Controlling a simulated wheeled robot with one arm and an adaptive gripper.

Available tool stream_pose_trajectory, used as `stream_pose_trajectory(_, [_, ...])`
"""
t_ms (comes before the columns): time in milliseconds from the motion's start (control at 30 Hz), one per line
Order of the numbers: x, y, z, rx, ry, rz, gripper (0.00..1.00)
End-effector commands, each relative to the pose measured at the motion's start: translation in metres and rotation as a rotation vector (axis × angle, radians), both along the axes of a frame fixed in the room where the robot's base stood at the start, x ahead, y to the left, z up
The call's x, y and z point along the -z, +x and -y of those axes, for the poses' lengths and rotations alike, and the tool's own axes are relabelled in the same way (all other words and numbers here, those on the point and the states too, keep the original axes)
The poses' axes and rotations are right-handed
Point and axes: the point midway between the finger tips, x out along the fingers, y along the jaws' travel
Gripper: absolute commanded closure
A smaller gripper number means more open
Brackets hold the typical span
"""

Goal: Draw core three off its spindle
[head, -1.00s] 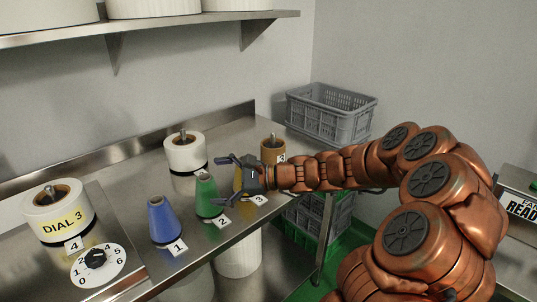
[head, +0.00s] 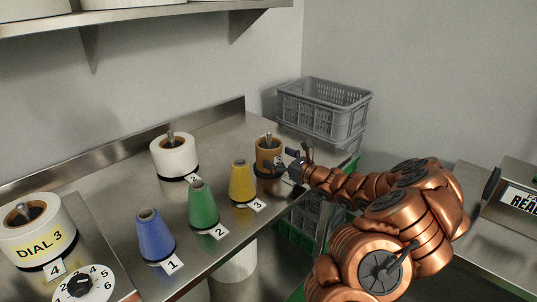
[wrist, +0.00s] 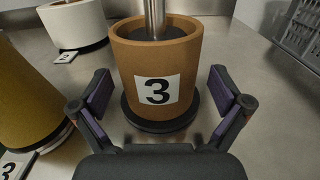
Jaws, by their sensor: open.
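Core three is a brown, hollow cylinder (head: 267,152) with a "3" label, and it also shows in the wrist view (wrist: 155,65). It stands upright on a dark round base (wrist: 160,117), with the metal spindle (wrist: 155,18) rising through its middle. My gripper (head: 293,161) is at its right side in the head view. In the wrist view my gripper (wrist: 160,98) is open, with one finger to each side of the core's lower front. The fingers look apart from the core. The core's far side is hidden.
A white roll (head: 174,157) on its own spindle stands left of the core. Yellow (head: 242,182), green (head: 203,206) and blue (head: 155,236) cones stand along the front. Grey crates (head: 325,105) are beyond the table's right end. A dial (head: 82,286) is at lower left.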

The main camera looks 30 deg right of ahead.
Motion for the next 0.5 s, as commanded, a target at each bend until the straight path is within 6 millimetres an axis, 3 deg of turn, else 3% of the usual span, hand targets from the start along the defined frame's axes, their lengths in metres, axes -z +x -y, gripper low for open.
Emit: stream_pose_trajectory(500, [0.001,0.049,-0.012,0.001,-0.001,-0.002,0.00])
